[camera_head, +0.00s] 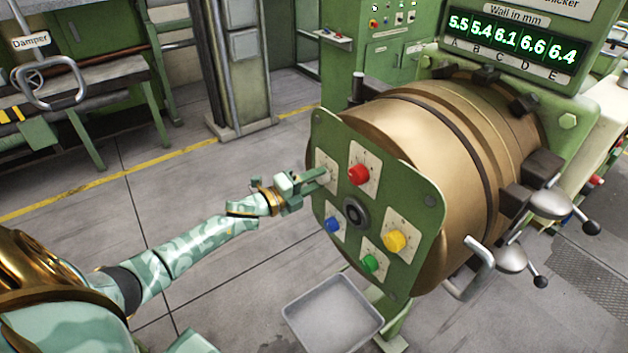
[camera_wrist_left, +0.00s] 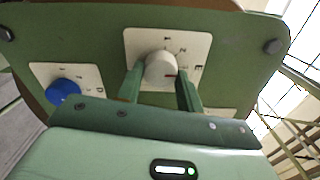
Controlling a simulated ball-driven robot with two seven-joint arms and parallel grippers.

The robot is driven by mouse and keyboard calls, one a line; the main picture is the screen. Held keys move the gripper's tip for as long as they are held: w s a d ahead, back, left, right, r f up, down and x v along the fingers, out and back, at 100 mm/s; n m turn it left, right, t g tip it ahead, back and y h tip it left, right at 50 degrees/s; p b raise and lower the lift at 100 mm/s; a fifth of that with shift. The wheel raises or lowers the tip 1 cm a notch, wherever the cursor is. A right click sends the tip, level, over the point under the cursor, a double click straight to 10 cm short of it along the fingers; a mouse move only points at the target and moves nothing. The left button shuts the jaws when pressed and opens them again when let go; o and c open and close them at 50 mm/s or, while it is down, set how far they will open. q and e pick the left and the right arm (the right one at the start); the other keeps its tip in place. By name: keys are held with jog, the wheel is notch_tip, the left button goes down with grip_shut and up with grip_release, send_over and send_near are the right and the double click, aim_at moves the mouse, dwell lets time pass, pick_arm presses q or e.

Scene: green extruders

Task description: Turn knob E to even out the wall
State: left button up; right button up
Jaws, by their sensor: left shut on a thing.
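The white knob E (camera_wrist_left: 160,70) sits on a pale dial plate (camera_wrist_left: 135,42) with numbers and a red mark on the knob. My left gripper (camera_wrist_left: 159,84) is shut on it, one green finger on each side. In the head view my left gripper (camera_head: 318,178) reaches the upper left of the green panel (camera_head: 330,135), and its fingers hide the knob there. The wall display (camera_head: 512,43) reads A 5.5, B 5.4, C 6.1, D 6.6 and E 6.4. My right gripper is not in view.
Red (camera_head: 358,174), yellow (camera_head: 394,241), green (camera_head: 371,263) and blue (camera_head: 333,224) knobs share the panel around a dark central nozzle (camera_head: 355,212). The blue knob is nearest to my gripper in the wrist view. A grey tray (camera_head: 333,314) lies below.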

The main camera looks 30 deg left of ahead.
pick_arm(q)
jog(key=o, duration=1)
jog(key=b+v, duration=0.2)
jog(key=v, duration=1.4)
jog(key=shift+s+a, duration=0.1)
jog(key=shift+s, duration=0.05)
